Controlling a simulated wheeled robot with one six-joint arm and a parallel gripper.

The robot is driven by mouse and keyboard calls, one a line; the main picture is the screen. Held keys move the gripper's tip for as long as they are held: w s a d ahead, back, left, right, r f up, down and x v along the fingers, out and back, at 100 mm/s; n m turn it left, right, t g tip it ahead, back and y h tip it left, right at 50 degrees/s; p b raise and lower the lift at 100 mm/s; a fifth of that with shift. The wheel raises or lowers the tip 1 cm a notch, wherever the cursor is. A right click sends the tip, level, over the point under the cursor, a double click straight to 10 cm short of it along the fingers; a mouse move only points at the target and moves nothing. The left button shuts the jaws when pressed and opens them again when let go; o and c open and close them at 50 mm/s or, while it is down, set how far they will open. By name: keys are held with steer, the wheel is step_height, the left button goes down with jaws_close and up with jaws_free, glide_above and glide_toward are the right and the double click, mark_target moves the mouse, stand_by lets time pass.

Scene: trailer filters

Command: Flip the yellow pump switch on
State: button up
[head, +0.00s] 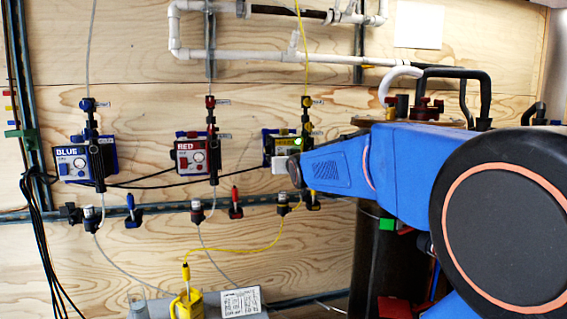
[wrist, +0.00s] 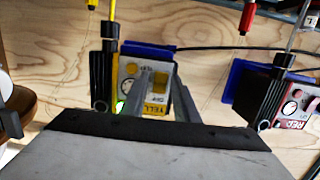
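The yellow pump box (head: 281,147) is on the plywood wall, partly hidden behind my arm in the head view. In the wrist view its face (wrist: 158,73) shows upside down, with a yellow label and a round dial. A green light (wrist: 120,107) glows at its edge. My gripper (wrist: 160,82) is right in front of the box face. Its two grey fingers stand apart, with the yellow label visible between them and nothing seen held. I cannot make out the switch lever or its position; the fingers cover part of the face. Contact cannot be told.
The red pump box (head: 191,158) and blue pump box (head: 78,163) hang to the left in the head view. A black valve body (wrist: 101,75) stands close beside the yellow box. Tubes and a black cable run nearby. White pipes (head: 250,55) cross above.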

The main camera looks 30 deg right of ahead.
steer(key=shift+o, duration=0.2)
steer(key=v, duration=1.2)
stand_by(0.4)
steer(key=shift+f, duration=0.1)
stand_by(0.4)
steer(key=s+a+f+n+g+y, duration=0.1)
steer(key=s+a+f+g, duration=0.2)
steer(key=s+f, duration=0.6)
steer(key=s+a+f+n+g+y, duration=0.1)
steer(key=s+a+f+g+y, duration=0.1)
steer(key=s+a+f+g, duration=0.2)
steer(key=s+a+f+n+g+y, duration=0.1)
steer(key=s+a+f+g, duration=0.3)
steer(key=s+a+f, duration=0.4)
steer(key=s+f, duration=0.7)
steer(key=f, duration=0.2)
steer(key=shift+a+f+y, duration=0.15)
steer(key=shift+a+y, duration=0.05)
steer(key=shift+y, duration=0.1)
steer(key=shift+s, duration=0.15)
